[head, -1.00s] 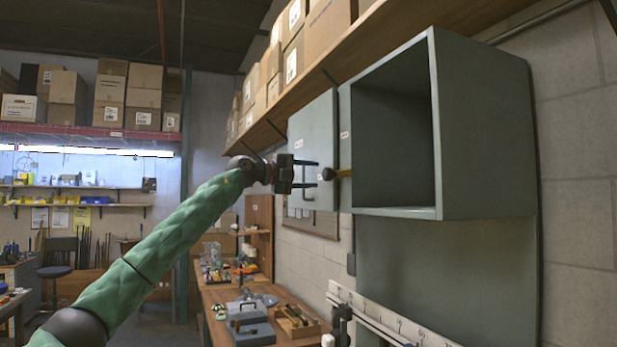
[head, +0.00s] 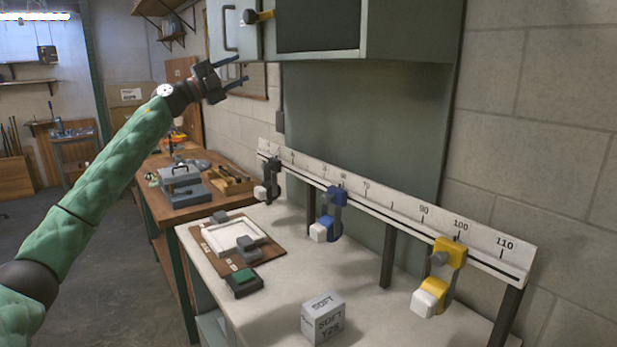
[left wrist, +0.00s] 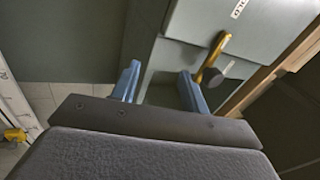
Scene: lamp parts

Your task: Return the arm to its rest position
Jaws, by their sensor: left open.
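My left gripper (head: 240,74) is open and empty, raised in front of the wall cabinet. Its two blue-grey fingers also show in the left wrist view (left wrist: 160,88), with nothing between them. The green sleeved left arm reaches up to it from the lower left. The grey-green cabinet (head: 408,40) has its door (head: 228,30) swung open to the left. A yellow piece with a dark round knob (head: 250,17) is at the door's hinge side, and it also shows in the left wrist view (left wrist: 212,62), beyond the right finger. My right gripper is not in view.
Below stands a pale workbench (head: 270,285) with a grey lettered block (head: 322,318), a framed tray (head: 235,238) and a green-topped box (head: 243,279). A ruled rail (head: 390,203) carries black, blue (head: 329,215) and yellow (head: 441,270) clamps. A wooden table (head: 160,205) with tools stands behind.

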